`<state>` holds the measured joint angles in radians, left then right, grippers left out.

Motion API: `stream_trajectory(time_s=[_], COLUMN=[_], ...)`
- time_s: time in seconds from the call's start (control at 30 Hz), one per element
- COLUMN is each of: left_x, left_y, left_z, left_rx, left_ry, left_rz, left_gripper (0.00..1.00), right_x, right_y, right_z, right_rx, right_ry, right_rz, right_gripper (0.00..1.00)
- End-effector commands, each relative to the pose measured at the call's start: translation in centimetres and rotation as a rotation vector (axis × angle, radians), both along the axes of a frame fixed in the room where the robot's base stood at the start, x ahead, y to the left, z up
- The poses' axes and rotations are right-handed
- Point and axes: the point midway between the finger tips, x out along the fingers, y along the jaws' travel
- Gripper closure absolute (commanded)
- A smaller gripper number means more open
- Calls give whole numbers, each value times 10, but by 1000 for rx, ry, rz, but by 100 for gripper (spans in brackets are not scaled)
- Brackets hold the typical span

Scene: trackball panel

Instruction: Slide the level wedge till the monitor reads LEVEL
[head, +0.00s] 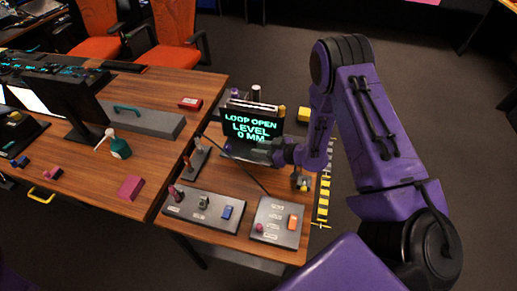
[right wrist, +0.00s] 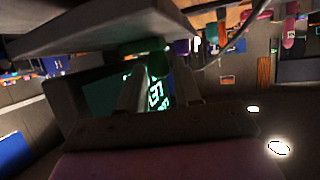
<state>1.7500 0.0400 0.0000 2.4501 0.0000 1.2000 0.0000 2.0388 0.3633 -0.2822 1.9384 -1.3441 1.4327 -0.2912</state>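The monitor (head: 252,122) on the small wooden table shows green text reading LOOP OPEN, LEVEL, 0 MM. My right gripper (head: 235,149) is low in front of the monitor, reaching in from the right. In the right wrist view its two fingers (right wrist: 158,75) stand apart, with part of the green screen text between them. A dark green thing (right wrist: 148,48) shows at the fingertips; I cannot tell whether they touch it. I cannot pick out the level wedge with certainty. My left gripper is not in view.
A second panel (head: 275,207) has an orange switch (head: 292,222). A black cable crosses the table. The desk at left holds a pink block (head: 131,188) and green bottle (head: 119,148).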

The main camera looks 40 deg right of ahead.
Motion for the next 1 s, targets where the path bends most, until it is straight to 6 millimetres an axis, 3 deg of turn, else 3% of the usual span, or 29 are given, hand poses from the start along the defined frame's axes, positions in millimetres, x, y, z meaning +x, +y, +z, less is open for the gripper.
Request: stream_trajectory(time_s=[0.2, 0.4, 1.0], left_x=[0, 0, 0], left_y=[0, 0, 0], left_z=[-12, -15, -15], left_rx=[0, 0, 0], left_ry=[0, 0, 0], left_rz=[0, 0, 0], left_gripper=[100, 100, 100], right_x=[-43, -71, -78], right_y=[-21, -34, -36], right_z=[18, 32, 35], right_rx=[3, 2, 2], right_ry=[0, 0, 1], right_rz=[-4, -1, 0], right_gripper=[67, 67, 67])
